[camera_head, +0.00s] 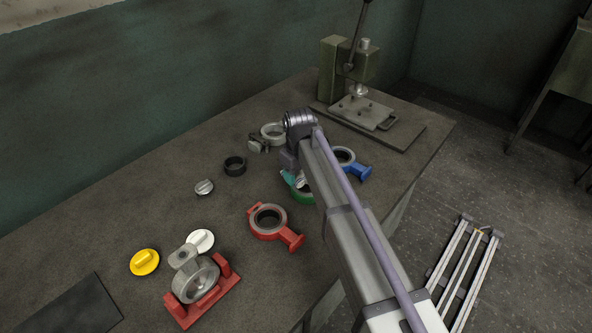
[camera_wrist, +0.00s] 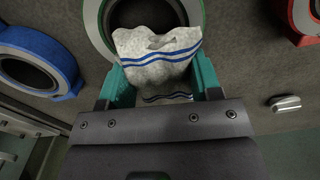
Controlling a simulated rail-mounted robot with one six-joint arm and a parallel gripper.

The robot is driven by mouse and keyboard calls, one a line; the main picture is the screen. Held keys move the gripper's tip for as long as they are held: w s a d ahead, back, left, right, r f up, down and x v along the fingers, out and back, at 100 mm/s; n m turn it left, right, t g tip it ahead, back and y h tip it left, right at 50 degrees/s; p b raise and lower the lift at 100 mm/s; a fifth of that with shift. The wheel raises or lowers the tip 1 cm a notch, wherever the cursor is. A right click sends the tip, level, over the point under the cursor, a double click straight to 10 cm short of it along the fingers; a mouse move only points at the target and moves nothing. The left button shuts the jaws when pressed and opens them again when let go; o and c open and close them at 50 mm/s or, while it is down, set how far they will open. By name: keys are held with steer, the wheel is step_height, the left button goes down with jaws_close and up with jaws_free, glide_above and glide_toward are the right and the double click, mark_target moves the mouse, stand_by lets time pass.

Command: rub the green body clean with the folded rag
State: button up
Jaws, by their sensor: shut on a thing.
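The green body (camera_head: 302,197) is a ring lying on the bench, mostly hidden behind my arm in the head view. In the wrist view the green body (camera_wrist: 94,24) shows at the top, with a pale inner ring and a dark bore. My gripper (camera_wrist: 160,78) has teal fingers shut on the folded rag (camera_wrist: 155,62), which is white with blue stripes. The rag overlaps the near side of the ring in the wrist view; I cannot tell whether it touches. In the head view my gripper (camera_head: 289,178) is partly visible beside the green body.
A blue body (camera_head: 361,170) lies to the right and a red body (camera_head: 285,234) to the front left. A grey casting on a red stand (camera_head: 207,297), a yellow cap (camera_head: 144,262) and a black ring (camera_head: 235,166) are further left. A press (camera_head: 333,75) stands at the back.

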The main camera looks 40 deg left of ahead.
steer(key=shift+w+a, duration=0.3)
steer(key=shift+a, duration=0.5)
steer(key=shift+s+d, duration=0.3)
steer(key=shift+d, duration=0.6)
step_height(320, 180, up, 7)
steer(key=p, duration=0.7)
